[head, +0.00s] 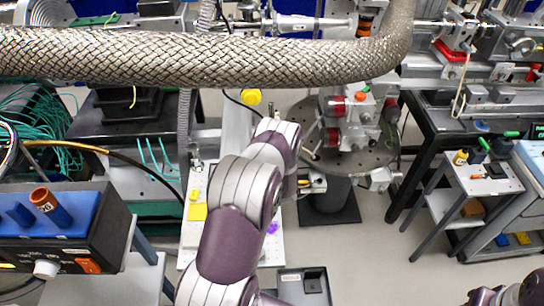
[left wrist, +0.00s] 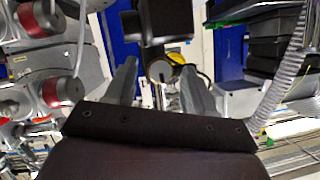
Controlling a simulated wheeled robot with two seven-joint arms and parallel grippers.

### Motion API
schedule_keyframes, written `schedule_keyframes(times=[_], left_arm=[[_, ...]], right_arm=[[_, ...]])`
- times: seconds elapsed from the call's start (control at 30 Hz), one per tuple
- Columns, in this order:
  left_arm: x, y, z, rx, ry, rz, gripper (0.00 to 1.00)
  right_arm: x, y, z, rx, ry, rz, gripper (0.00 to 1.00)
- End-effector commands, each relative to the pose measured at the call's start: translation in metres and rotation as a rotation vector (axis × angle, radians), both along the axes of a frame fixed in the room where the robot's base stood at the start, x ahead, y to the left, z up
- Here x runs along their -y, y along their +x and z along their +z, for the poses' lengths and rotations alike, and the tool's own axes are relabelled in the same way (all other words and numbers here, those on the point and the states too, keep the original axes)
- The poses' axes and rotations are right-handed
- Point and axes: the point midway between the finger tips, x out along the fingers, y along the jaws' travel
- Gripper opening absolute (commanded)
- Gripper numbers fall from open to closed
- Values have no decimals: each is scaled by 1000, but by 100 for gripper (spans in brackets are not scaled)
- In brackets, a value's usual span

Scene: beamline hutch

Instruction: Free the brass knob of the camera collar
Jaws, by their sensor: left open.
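In the left wrist view a small round brass-coloured knob (left wrist: 160,71) shows between the fingers of my left gripper (left wrist: 159,66). The fingers are open, one on each side of it, and I cannot tell whether either touches it. A black block-like body (left wrist: 155,22), perhaps the camera, hangs just above the knob. A yellow round part (left wrist: 178,58) sits just behind the knob. In the head view a yellow round part (head: 251,97) shows beyond the end of my left arm, below the braided hose; my left gripper is hidden there.
A thick braided hose (head: 200,57) crosses the top of the head view. A round perforated plate (head: 310,110) with red-and-silver devices (head: 335,106) stands right of my left arm. A blue-topped box (head: 75,215) is at the left.

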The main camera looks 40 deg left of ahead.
Motion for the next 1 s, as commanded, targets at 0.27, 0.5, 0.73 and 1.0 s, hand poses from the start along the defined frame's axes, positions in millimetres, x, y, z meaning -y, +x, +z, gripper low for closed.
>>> schedule_keyframes(times=[0.27, 0.5, 0.73, 1.0], left_arm=[[0, 0, 0, 0, 0, 0, 2], [0, 0, 0, 7, -9, -1, 0], [-1, -1, -2, 67, -78, -1, 0], [-3, -2, -2, 196, -231, 0, 0]], right_arm=[[0, 0, 0, 0, 0, 0, 43], [0, 0, -1, 0, 0, 0, 43], [0, 0, -10, 0, 0, 0, 43], [0, 0, -26, 0, 0, 0, 43]])
